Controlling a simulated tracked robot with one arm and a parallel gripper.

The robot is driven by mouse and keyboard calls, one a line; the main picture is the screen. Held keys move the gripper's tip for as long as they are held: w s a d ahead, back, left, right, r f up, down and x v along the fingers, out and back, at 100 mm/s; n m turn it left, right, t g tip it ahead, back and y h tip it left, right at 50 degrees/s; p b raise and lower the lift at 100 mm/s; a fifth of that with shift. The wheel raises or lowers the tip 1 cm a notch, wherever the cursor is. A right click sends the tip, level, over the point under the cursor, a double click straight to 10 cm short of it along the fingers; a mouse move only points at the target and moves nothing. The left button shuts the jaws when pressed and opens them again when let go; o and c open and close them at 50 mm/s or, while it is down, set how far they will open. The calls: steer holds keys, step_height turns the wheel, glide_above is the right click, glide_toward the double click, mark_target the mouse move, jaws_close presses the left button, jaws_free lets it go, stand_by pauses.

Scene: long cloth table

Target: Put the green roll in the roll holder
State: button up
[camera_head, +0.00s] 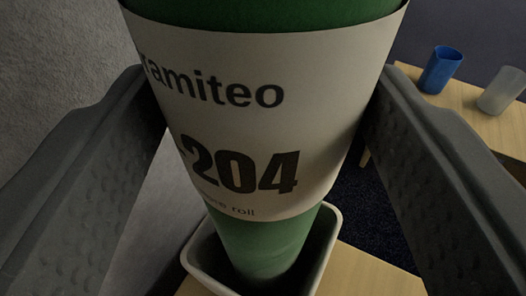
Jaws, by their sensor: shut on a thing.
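The green roll (262,240) has a white label with dark print reading "204" and fills the middle of the view. My gripper (265,105) is shut on the roll, with one dark finger on each side of it. The roll's far end shows within the outline of a pale open-topped container (333,222), which looks like the roll holder. I cannot tell whether the roll is inside it or above it. The roll hides much of the holder.
The holder stands on a light wooden surface (365,270). At the upper right, a blue cup (441,70) and a grey translucent cup (501,91) stand on another wooden surface (462,108). Dark floor shows between the surfaces. A grey textured area is at left.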

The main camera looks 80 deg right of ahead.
steer(key=o, duration=1.6)
steer(key=shift+c, duration=0.2)
steer(key=shift+a+r, duration=0.15)
steer(key=shift+a, duration=0.05)
steer(key=p+v, duration=0.3)
steer(key=v, duration=0.8)
steer(key=shift+a+p, duration=0.3)
steer(key=shift+s, duration=0.15)
